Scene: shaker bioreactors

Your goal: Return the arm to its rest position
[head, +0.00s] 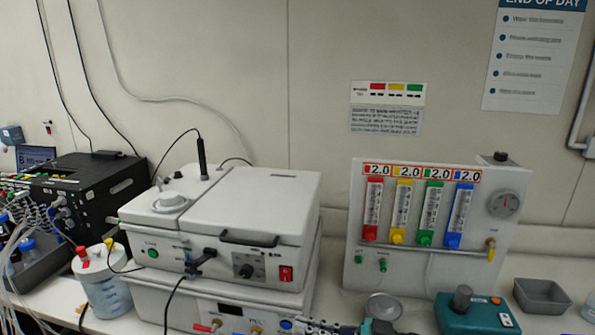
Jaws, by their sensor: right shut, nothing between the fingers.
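My right gripper (328,327) shows only in part at the bottom edge of the head view, low in front of the white bench machine (262,205). Its fingers are shut with nothing seen between them. Most of my right arm is cut off by the frame's lower edge. My left gripper is out of view.
A gas panel (400,262) with four coloured flow tubes stands at the back right. A round metal dish (384,306), a teal device (478,314) and a grey tray (541,296) are to the right. A capped bottle (105,290) and cables stand left.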

